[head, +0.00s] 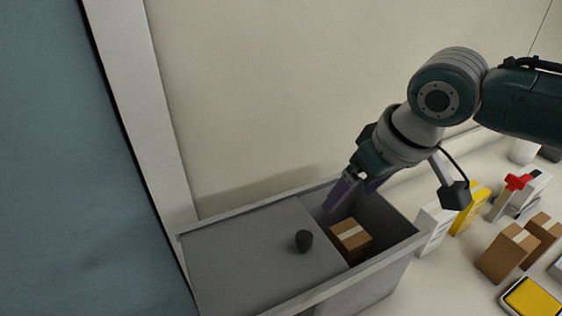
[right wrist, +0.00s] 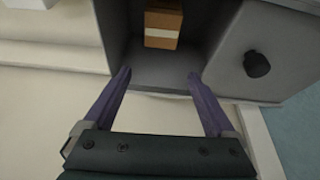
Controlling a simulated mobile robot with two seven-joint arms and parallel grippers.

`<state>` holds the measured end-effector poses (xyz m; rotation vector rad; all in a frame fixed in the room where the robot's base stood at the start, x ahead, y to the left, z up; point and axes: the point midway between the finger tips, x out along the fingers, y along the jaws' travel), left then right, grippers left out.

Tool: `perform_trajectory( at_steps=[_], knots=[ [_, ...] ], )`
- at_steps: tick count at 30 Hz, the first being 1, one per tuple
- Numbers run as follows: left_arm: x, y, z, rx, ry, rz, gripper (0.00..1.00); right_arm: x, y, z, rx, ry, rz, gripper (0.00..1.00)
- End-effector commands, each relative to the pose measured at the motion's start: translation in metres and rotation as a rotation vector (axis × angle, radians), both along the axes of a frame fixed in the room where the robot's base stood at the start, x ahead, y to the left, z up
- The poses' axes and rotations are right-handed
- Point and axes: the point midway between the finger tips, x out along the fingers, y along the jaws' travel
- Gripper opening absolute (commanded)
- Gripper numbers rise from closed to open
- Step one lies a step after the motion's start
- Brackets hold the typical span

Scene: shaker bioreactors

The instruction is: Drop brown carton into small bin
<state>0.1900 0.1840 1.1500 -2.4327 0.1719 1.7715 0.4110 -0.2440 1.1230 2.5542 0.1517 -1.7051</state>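A brown carton (head: 351,238) with a pale tape strip lies inside the open right part of the small grey bin (head: 408,246). In the right wrist view the carton (right wrist: 163,26) sits inside the bin (right wrist: 185,72), beyond the fingertips. My right gripper (head: 350,196) is over the bin's back edge. In the right wrist view my right gripper (right wrist: 158,76) has its purple fingers wide apart with nothing between them. The carton is apart from the fingers. My left gripper is not in view.
A grey lid with a dark knob (head: 304,240) covers the bin's left part. Right of the bin stand white and yellow boxes (head: 470,209), more brown cartons (head: 508,253), a red cross-shaped item (head: 518,182) and a yellow-topped item (head: 532,298). A wall rises behind.

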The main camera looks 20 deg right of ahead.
Motion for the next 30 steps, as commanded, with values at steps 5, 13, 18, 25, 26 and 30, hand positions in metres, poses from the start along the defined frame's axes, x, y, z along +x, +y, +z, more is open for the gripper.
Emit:
perform_trajectory(
  at_steps=[5, 13, 18, 25, 26, 30],
  knots=[
    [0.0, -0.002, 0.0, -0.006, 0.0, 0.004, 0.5, 0.0, 0.0, 0.0, 0.0, 0.0, 0.0, 1.0],
    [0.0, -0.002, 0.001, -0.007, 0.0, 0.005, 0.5, -0.003, 0.0, 0.008, 0.0, 0.001, 0.001, 1.0],
    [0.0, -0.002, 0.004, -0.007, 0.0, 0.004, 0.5, -0.013, -0.002, 0.033, -0.001, -0.002, 0.001, 1.0],
    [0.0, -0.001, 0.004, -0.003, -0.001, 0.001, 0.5, -0.03, -0.004, 0.071, -0.002, -0.002, 0.002, 1.0],
    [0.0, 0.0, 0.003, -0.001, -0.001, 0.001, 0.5, -0.031, -0.004, 0.076, -0.002, -0.002, 0.001, 1.0],
    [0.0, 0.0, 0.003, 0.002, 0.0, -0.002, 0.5, -0.036, -0.004, 0.088, -0.001, -0.001, 0.001, 1.0]
  ],
)
